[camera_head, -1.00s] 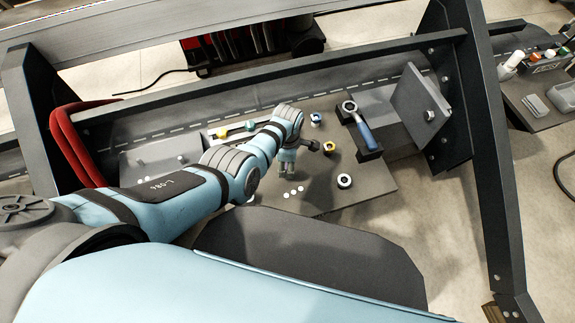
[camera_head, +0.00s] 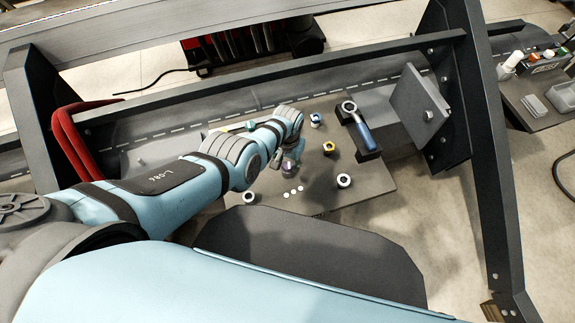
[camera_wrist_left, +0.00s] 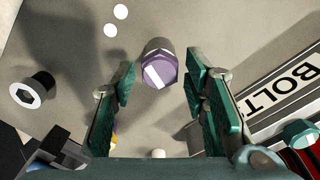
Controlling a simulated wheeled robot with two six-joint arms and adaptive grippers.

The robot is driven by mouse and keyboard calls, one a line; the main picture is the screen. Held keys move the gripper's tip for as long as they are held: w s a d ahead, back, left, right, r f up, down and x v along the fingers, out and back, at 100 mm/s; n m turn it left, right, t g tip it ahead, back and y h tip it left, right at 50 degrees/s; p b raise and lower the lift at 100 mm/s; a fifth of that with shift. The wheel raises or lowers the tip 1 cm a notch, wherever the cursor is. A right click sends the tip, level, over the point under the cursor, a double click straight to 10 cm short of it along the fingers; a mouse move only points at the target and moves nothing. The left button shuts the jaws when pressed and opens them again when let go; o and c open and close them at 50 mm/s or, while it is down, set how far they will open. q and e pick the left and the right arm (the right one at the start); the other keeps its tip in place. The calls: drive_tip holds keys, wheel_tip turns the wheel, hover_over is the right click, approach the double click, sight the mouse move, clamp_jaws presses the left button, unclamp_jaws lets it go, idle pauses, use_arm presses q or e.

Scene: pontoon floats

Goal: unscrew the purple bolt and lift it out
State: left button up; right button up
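The purple bolt (camera_wrist_left: 160,72) stands upright in the left wrist view, with its hex head facing the camera. My left gripper (camera_wrist_left: 160,82) is open, one green-padded finger on each side of the head with a visible gap at both sides. Whether the fingertips are level with the head or above it I cannot tell. In the head view my left gripper (camera_head: 288,167) hangs low over the grey plate (camera_head: 370,182) and largely hides the bolt. My right gripper is not in view.
A blue-handled wrench (camera_head: 361,130) lies in a black holder at the plate's right. A yellow bolt (camera_head: 328,148), a blue-topped bolt (camera_head: 315,120) and a black socket with white rim (camera_head: 343,181) stand nearby. A tray labelled BOLTS (camera_wrist_left: 297,78) lies right in the wrist view.

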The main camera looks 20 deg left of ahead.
use_arm(q)
drive_tip(key=c, duration=0.7)
drive_tip(key=n, duration=1.1)
drive_tip(key=shift+n, duration=0.3)
drive_tip(key=n, duration=1.2)
drive_tip(key=shift+r+n, duration=0.1)
drive_tip(key=shift+n, duration=0.2)
drive_tip(key=o, duration=0.9)
